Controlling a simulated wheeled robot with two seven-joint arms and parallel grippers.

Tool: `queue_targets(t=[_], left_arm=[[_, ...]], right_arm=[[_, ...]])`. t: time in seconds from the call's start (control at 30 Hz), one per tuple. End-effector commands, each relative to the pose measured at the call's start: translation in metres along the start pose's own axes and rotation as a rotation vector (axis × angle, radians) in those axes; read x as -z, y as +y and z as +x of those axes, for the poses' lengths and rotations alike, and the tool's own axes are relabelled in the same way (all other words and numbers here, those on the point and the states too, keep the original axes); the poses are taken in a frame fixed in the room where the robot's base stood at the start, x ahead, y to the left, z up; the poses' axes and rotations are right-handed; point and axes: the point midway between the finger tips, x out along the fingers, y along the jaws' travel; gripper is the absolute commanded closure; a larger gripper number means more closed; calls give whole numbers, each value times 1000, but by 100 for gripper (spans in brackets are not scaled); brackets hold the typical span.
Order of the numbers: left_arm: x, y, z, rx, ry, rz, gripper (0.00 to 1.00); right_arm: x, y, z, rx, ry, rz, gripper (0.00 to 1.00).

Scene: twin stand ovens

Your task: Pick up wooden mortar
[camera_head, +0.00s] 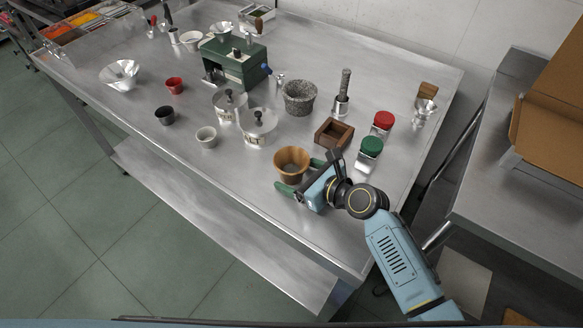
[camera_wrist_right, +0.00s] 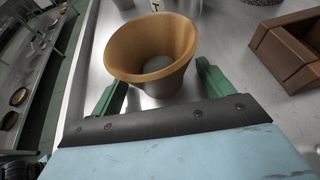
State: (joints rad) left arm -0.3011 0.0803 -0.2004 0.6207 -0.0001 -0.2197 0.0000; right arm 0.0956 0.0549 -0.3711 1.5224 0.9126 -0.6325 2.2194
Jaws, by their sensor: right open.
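The wooden mortar (camera_head: 291,161) is a tan, flared, empty-looking bowl standing upright near the front edge of the steel table. My right gripper (camera_head: 301,175) is low over the table at the mortar, with its green fingers apart. In the right wrist view the mortar (camera_wrist_right: 151,55) stands just ahead of the open right gripper (camera_wrist_right: 160,85), with one finger toward each side of its lower part. I cannot tell whether the fingers touch it. My left gripper is not in view.
A grey stone mortar (camera_head: 299,98) and lidded canisters (camera_head: 259,127) stand behind. The table's front strip is clear.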

Motion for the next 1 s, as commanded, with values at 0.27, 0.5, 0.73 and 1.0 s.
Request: queue_targets(t=[0.27, 0.5, 0.73, 1.0], left_arm=[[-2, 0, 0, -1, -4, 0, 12], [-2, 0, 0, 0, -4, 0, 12], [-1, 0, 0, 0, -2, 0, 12], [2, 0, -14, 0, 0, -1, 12]], right_arm=[[0, 0, 0, 0, 0, 1, 49], [0, 0, -1, 0, 0, 1, 80], [0, 0, -1, 1, -1, 1, 90], [-27, 0, -11, 1, -6, 1, 90]])
